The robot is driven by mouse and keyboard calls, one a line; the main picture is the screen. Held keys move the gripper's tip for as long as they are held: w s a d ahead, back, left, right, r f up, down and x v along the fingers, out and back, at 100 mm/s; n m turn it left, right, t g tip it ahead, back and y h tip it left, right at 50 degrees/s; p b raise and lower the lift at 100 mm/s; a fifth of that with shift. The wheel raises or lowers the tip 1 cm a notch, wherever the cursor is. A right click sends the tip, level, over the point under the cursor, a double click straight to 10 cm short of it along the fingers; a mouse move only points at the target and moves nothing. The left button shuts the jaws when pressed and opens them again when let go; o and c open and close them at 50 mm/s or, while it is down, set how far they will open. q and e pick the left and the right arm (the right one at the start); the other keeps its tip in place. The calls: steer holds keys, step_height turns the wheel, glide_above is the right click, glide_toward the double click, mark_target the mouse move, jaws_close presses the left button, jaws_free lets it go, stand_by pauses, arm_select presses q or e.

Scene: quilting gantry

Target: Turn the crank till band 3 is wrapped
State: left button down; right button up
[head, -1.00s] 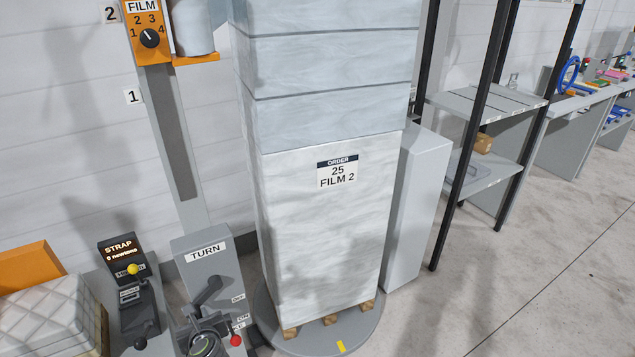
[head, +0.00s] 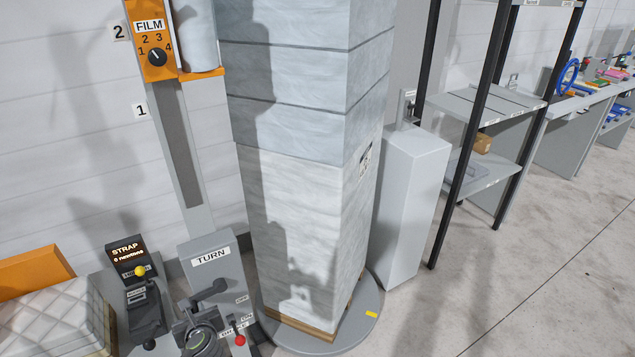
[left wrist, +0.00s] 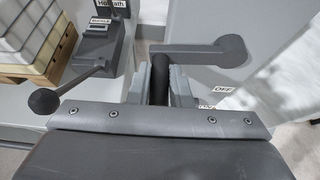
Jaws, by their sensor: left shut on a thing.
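My left gripper (head: 192,314) is shut on the handle of the crank (head: 213,289), on the grey box marked TURN (head: 215,262). In the left wrist view the dark upright handle (left wrist: 160,82) stands between the fingers, below the crank arm (left wrist: 205,54). The tall, pale film-wrapped load (head: 295,190) stands on the round turntable (head: 362,325), a corner facing me. Its order label (head: 365,157) is on the right face, seen at a slant. The orange film carriage (head: 150,38) with its dial is on the mast near mark 2 (head: 120,32). The load's top and my right gripper are out of view.
A grey cabinet (head: 410,195) and black-posted shelves (head: 480,125) stand right of the load. The floor at right is clear.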

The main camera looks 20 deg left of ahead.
arm_select(q)
steer(key=shift+s, duration=0.2)
steer(key=shift+r+p, duration=0.3)
steer(key=shift+p, duration=0.1)
steer(key=shift+w+r+p, duration=0.3)
steer(key=shift+r+p, duration=0.3)
steer(key=shift+p, duration=0.1)
steer(key=shift+w+a, duration=0.1)
steer(key=shift+r, duration=0.3)
steer(key=c, duration=1)
jaws_free()
steer(key=shift+d, duration=0.25)
steer(key=shift+c, duration=0.2)
steer(key=shift+o, duration=0.2)
steer(key=shift+f, duration=0.1)
